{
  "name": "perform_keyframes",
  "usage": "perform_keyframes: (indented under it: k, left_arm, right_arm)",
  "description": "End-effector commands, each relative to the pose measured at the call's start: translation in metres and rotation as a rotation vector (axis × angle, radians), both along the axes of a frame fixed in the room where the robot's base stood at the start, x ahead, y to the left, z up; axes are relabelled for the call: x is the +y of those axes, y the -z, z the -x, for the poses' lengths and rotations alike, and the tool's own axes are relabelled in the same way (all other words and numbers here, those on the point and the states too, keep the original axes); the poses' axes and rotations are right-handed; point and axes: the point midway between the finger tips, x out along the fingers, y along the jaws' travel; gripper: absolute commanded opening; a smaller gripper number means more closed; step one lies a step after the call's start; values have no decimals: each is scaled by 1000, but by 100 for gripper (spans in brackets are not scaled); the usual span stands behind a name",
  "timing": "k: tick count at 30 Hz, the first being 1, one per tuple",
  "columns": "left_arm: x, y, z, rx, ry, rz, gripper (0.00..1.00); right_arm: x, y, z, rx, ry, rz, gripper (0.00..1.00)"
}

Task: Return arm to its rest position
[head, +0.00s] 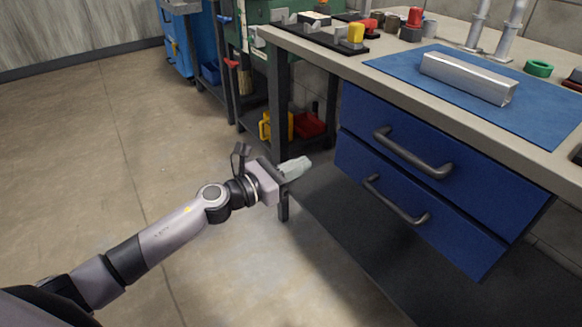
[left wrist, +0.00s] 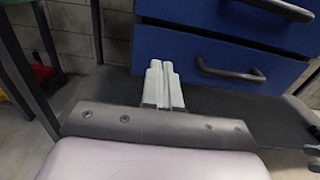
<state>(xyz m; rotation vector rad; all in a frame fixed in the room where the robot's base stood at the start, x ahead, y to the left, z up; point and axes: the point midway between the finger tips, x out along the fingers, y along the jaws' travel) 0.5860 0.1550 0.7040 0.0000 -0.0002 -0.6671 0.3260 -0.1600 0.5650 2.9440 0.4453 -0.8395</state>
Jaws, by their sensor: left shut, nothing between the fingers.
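My left arm reaches in from the lower left of the head view. Its gripper (head: 300,167) is shut and empty, held in front of the workbench, below the tabletop and left of the drawers. In the left wrist view the two pale fingers (left wrist: 162,72) are together with nothing between them. The fingertips overlap the lower blue drawer's edge in that view; I cannot tell the gap, but they look apart from it. My right gripper is not in view.
The workbench top (head: 330,62) carries a blue mat (head: 390,66) with a metal channel (head: 468,78). Two blue drawers with dark handles (head: 412,155) face me. A red bin (head: 308,125) and a yellow item sit under the bench. The floor (head: 80,150) at left is clear.

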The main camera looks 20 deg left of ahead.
Motion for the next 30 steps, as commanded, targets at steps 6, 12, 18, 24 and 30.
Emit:
perform_keyframes:
  k: [6,12,18,24,30]
  left_arm:
    - [10,0,13,1,1,-1,0]
    - [7,3,19,40,-7,67,0]
    - [-5,24,56,350,-97,574,0]
    - [-1,61,110,799,-277,1306,0]
    - [6,102,173,1176,-510,2001,0]
  right_arm:
    - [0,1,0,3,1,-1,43]
    - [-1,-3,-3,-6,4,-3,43]
    - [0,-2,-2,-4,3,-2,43]
    - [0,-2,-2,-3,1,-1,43]
    - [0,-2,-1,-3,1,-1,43]
